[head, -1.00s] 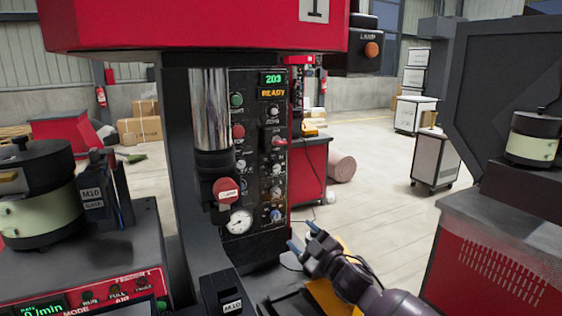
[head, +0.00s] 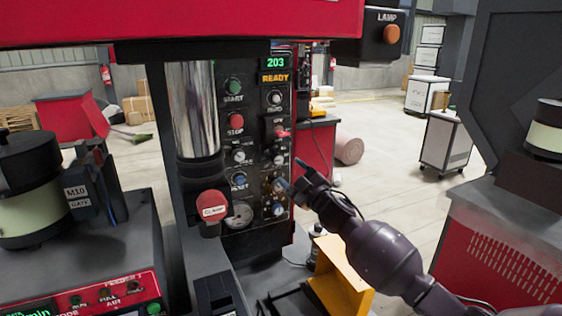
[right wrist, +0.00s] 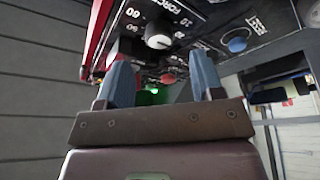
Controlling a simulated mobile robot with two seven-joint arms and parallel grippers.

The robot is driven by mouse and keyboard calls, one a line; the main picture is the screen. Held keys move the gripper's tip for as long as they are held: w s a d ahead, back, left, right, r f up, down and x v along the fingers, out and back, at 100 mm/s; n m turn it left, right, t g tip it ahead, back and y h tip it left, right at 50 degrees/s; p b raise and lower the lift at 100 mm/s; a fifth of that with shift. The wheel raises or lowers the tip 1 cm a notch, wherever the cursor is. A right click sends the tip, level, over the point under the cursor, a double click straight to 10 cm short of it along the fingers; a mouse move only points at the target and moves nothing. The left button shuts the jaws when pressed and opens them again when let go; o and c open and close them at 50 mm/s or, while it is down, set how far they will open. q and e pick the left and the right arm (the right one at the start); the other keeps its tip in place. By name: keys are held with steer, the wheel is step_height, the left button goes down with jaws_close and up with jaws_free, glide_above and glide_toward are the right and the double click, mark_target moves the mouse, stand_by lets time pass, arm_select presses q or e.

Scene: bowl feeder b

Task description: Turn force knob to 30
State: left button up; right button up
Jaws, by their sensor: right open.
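The force knob (right wrist: 158,40) is a small silver-white knob with a FORCE label and a number scale beside it, near the top of the right wrist view. My right gripper (head: 287,172) is open and empty, in front of the right side of the panel. Its two blue fingers (right wrist: 160,75) show apart below the knob in the right wrist view, not around it. My left gripper is not in view.
The blue RESET button (right wrist: 236,42) is beside the force knob. A red STOP button (head: 236,121) and green START button (head: 233,87) are above it. A yellow bracket (head: 341,275) stands below my right arm.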

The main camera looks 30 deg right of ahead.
mark_target(279, 161)
steer(key=shift+p+x, duration=0.3)
steer(key=shift+x, duration=2.4)
steer(key=c, duration=0.9)
steer(key=shift+m, duration=0.3)
steer(key=m+t+h+b, duration=0.1)
steer(key=m+h, duration=0.1)
steer(key=m, duration=0.2)
steer(key=shift+f+m, duration=0.15)
steer(key=shift+m, duration=0.15)
steer(key=m+h, duration=0.1)
steer(key=m, duration=0.2)
steer(key=m+h, duration=0.2)
steer(key=m, duration=0.1)
steer(key=shift+a+m+h, duration=0.15)
steer(key=shift+m+h, duration=0.15)
steer(key=shift+m, duration=0.4)
